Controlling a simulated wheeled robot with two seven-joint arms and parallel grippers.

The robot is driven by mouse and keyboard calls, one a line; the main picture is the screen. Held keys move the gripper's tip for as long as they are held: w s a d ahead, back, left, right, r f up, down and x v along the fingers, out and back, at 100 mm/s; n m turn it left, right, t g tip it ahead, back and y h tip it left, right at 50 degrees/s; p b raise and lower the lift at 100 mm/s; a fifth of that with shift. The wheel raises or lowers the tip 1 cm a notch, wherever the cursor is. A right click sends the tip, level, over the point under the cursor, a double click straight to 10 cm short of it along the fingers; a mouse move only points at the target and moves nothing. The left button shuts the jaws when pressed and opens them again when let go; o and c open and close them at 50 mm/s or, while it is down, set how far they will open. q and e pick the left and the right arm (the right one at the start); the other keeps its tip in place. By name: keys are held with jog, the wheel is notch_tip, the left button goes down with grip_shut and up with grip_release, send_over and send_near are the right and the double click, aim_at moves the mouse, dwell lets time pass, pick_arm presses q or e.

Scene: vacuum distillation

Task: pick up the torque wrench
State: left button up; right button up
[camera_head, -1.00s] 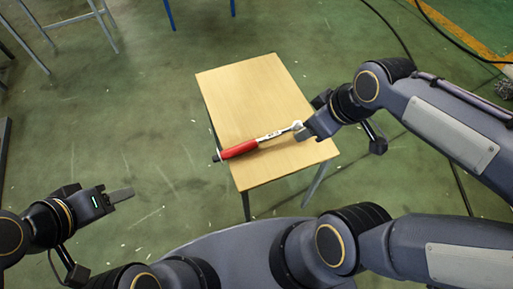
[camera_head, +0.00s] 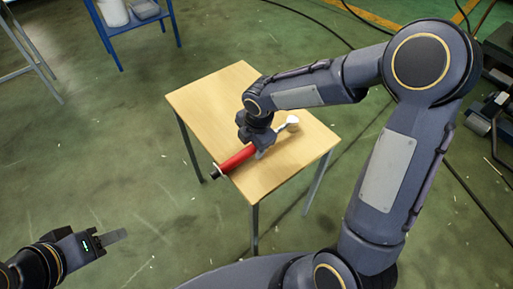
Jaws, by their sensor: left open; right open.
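The torque wrench (camera_head: 238,159) lies across the small wooden table, its red handle toward the left front edge and its silver head toward the right. The black end of the handle reaches the table's edge. My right gripper (camera_head: 262,151) is open and points down over the wrench's middle, close to where the handle meets the shaft. It hides part of the shaft, and I cannot tell whether the fingers touch it. My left gripper (camera_head: 112,238) is open and empty, low at the left, away from the table.
The wooden table (camera_head: 205,97) has a bare top apart from the wrench. A blue rack (camera_head: 135,27) with white containers stands at the back left. Cables lie on the green floor at the back and right. Dark equipment (camera_head: 490,115) stands at the far right.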

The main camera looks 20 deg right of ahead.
aim_at(251, 148)
jog(key=shift+w+a+f, duration=0.1)
jog(key=shift+w+f, duration=0.1)
jog(key=shift+f, duration=0.55)
jog(key=shift+w+a+f, duration=0.1)
jog(key=shift+w+f, duration=0.05)
jog(key=shift+f, duration=0.6)
jog(key=shift+c, duration=0.4)
jog(key=shift+r, duration=0.1)
grip_shut()
